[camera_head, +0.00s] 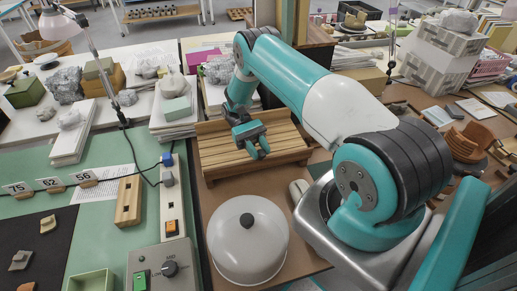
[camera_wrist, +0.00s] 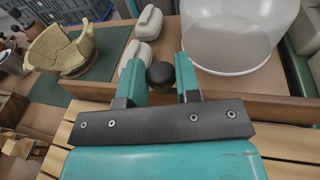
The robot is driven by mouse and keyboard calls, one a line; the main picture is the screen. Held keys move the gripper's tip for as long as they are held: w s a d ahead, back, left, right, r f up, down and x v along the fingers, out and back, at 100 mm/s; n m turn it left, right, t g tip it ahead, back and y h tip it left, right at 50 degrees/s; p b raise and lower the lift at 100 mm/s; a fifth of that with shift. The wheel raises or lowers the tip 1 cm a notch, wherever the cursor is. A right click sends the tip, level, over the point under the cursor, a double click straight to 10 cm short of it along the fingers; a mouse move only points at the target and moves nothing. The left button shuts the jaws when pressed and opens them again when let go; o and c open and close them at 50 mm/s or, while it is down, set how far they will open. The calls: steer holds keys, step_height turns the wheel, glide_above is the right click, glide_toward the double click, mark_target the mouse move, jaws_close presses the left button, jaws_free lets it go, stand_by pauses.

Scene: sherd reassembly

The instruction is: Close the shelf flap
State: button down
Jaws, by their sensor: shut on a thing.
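A slatted wooden panel (camera_head: 222,158), which looks like the shelf flap, lies nearly flat in a wooden frame at the middle of the head view. Its slats also show in the wrist view (camera_wrist: 288,143) beneath my gripper. My gripper (camera_head: 258,151) is low over the slats, near the panel's front edge. In the wrist view my gripper (camera_wrist: 161,88) has its two teal fingers on either side of a dark round knob (camera_wrist: 160,74) and is shut on it. The knob's base and its join to the panel are hidden.
A white dome cover (camera_head: 246,255) with a black knob stands in front of the panel. A control box (camera_head: 163,268) is left of it. Pale rounded objects (camera_wrist: 148,22) and a broken pot (camera_wrist: 60,48) lie beyond my fingers in the wrist view.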

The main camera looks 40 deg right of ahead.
steer(key=c, duration=0.8)
jaws_free()
step_height(320, 180, up, 20)
steer(key=p, duration=1.2)
steer(key=shift+p, duration=0.3)
steer(key=s+a+r+n+t+h+b, duration=0.25)
steer(key=a+r+n+t+b, duration=0.3)
steer(key=a+r+t, duration=0.45)
steer(key=s+a+r+n+t+y+b, duration=0.2)
steer(key=s+a+n+t+b, duration=0.2)
steer(key=s+a, duration=0.9)
steer(key=shift+r+n+t+y+b, duration=0.3)
steer(key=shift+r+n+t+y, duration=0.1)
steer(key=shift+t, duration=0.5)
